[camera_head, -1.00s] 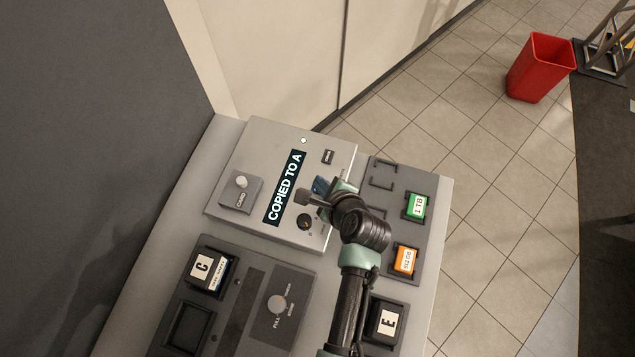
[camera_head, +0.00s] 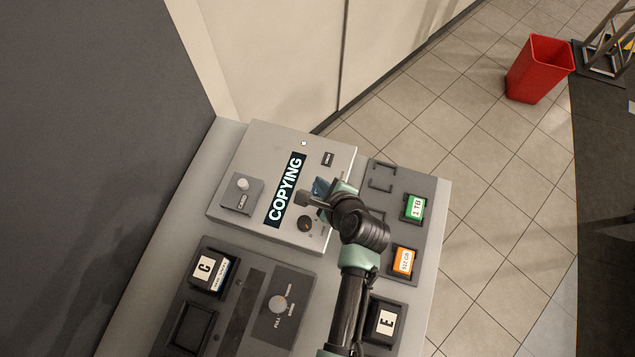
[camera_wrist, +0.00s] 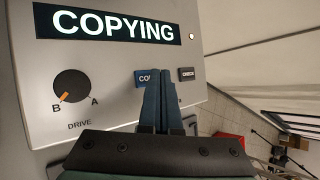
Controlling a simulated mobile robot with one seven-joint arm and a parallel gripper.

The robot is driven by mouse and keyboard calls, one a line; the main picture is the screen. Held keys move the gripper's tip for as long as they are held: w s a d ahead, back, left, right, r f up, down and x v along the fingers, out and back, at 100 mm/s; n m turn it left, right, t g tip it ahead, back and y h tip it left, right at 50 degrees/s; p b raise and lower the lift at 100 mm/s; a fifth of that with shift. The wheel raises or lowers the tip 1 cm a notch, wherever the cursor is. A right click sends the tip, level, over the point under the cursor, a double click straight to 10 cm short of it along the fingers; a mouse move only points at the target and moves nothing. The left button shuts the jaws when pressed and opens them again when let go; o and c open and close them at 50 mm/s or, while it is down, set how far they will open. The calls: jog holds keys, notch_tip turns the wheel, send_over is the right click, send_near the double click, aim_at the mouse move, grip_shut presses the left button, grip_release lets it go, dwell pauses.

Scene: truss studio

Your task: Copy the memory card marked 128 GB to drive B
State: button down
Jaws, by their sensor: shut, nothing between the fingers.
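The copier panel (camera_head: 258,150) has a lit display (camera_head: 286,190) that reads COPYING. In the wrist view the drive knob (camera_wrist: 72,86) has its orange mark turned toward B. My gripper (camera_wrist: 157,88) is shut and empty, its fingertips at the blue copy button (camera_wrist: 141,79), which they partly cover. I cannot tell how far the button is pressed. The card holder marked CARD (camera_head: 241,192) is at the panel's left. No card marked 128 GB can be read in either view.
A green 1 TB card (camera_head: 414,208) and an orange 512 GB card (camera_head: 404,261) sit in the right tray. Drives marked C (camera_head: 204,268) and E (camera_head: 386,322) stand in front. A dark button (camera_wrist: 187,73) is beside the blue one. A red bin (camera_head: 540,70) is on the floor.

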jog(key=shift+r, duration=0.25)
notch_tip(320, 180, up, 5)
jog(key=p, duration=0.5)
jog(key=shift+f, duration=0.1)
dwell(0.3)
dwell(0.5)
